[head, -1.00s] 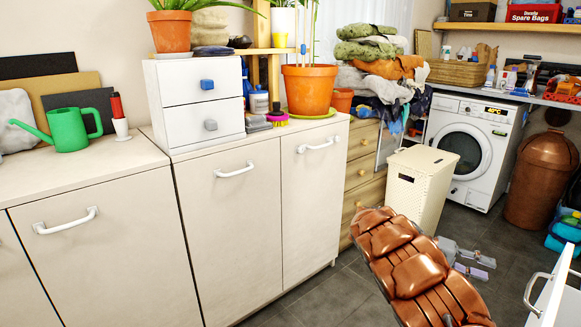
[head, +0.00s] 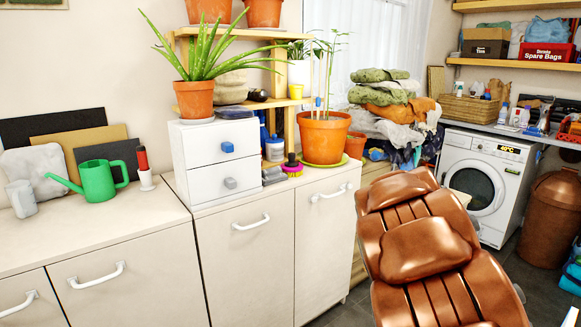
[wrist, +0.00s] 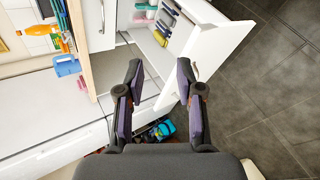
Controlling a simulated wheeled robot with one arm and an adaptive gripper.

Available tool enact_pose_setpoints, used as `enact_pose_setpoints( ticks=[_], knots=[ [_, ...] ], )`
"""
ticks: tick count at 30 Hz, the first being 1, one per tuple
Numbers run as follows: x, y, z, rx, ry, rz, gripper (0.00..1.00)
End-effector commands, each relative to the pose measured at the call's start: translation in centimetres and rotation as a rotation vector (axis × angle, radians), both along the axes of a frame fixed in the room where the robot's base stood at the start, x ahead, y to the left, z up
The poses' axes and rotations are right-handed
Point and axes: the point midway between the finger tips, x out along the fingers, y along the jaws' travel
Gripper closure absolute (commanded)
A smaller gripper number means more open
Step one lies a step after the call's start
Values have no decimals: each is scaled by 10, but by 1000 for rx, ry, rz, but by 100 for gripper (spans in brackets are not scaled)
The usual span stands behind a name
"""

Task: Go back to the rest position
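My gripper (wrist: 159,66) shows in the wrist view with its two dark fingers apart and nothing between them. Beyond the fingers is a white drawer (wrist: 205,42) that stands pulled out, with several small items inside.
A white cabinet (head: 263,262) carries a small drawer unit (head: 225,167), a green watering can (head: 98,182) and a potted plant in a terracotta pot (head: 322,136). A copper bin (head: 548,215) stands at the right. Grey floor (wrist: 275,70) is clear beside the drawer.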

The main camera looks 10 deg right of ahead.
Motion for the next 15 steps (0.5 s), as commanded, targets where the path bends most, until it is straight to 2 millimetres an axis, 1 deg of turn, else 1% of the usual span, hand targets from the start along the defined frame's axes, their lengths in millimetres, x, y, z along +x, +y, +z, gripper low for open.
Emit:
enact_pose_setpoints(
  ticks=[1,8,15],
  knots=[
    [-7,12,17,38,-24,13,64],
    [-34,65,40,225,-107,82,64],
    [-62,127,59,434,-184,186,64]
  ],
)
